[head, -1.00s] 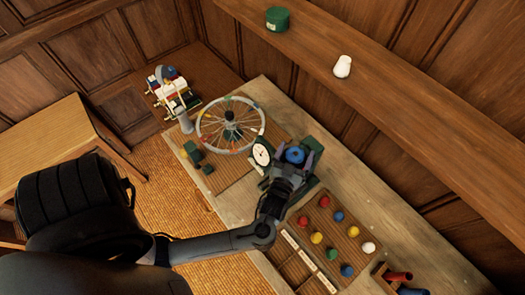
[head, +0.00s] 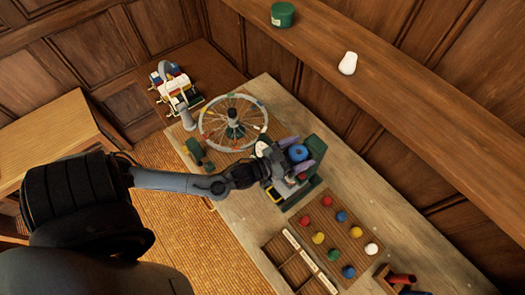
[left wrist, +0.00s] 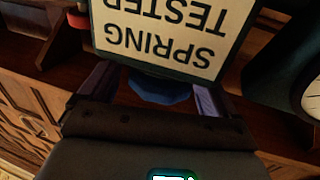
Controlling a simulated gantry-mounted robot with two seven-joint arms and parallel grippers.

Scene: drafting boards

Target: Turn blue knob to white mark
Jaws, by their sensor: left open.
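The blue knob (head: 298,153) sits on the dark green spring tester (head: 314,147) on the bench. My left gripper (head: 300,156) is open, with its purple-grey fingers on either side of the knob. I cannot tell whether they touch it. In the left wrist view the knob (left wrist: 160,90) shows between the fingers, partly hidden by an upside-down "SPRING TESTER" plate (left wrist: 172,35). The tester's white dial (head: 262,148) is partly hidden behind my arm. I cannot make out the white mark. My right gripper is not in view.
A spoked wheel (head: 211,132) stands left of the tester. A board (head: 330,207) with several coloured knobs lies to the right, beside a compartment tray (head: 270,243). A wooden shelf (head: 400,90) runs behind, carrying a green tin (head: 282,15) and a white object (head: 348,64).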

